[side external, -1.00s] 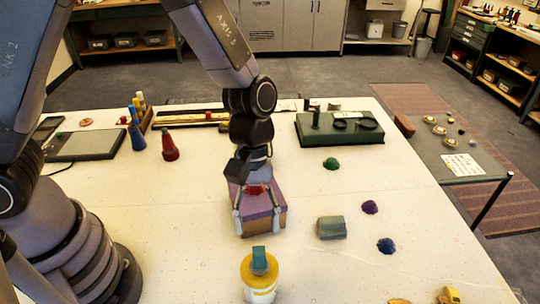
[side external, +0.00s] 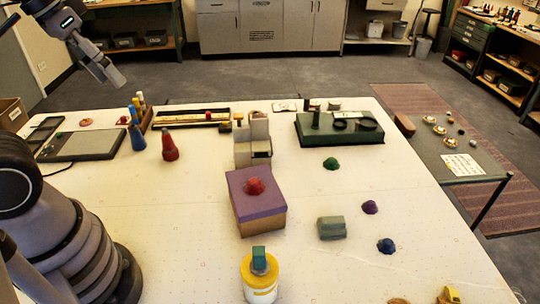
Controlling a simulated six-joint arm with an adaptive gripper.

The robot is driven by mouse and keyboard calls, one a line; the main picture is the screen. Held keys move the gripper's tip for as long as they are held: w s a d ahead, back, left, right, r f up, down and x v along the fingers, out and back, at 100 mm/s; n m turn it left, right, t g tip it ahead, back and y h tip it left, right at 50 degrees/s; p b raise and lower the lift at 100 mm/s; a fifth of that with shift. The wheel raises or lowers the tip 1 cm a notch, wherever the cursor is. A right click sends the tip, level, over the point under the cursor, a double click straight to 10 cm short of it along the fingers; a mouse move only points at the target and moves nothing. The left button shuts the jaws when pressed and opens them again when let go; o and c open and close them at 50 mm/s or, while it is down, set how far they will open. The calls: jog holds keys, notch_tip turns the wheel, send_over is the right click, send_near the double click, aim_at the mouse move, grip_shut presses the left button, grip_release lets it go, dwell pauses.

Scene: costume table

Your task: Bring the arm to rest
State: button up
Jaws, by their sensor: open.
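My gripper (side external: 108,74) is raised at the upper left, beyond the table's back left corner. It is open, with nothing seen in it, and well apart from everything on the table. A red faceted piece (side external: 256,186) sits on a box with a purple top (side external: 240,208) in the middle of the white table (side external: 330,265). Part of my arm is cut off by the left edge of the picture.
A yellow-lidded tub (side external: 260,290) with a teal block (side external: 259,258) stands at the front. A grey stepped object (side external: 256,140) stands behind the box. Green (side external: 331,163), purple (side external: 370,207) and blue (side external: 386,245) pieces lie right. Blue (side external: 137,137) and red (side external: 169,146) cones stand left.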

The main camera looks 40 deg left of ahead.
jog(key=s, duration=0.1)
jog(key=a, duration=0.1)
jog(key=s+a+m+t+y, duration=0.1)
jog(key=shift+s+a+r, duration=0.15)
jog(key=shift+s+r, duration=0.15)
jog(key=shift+s, duration=0.05)
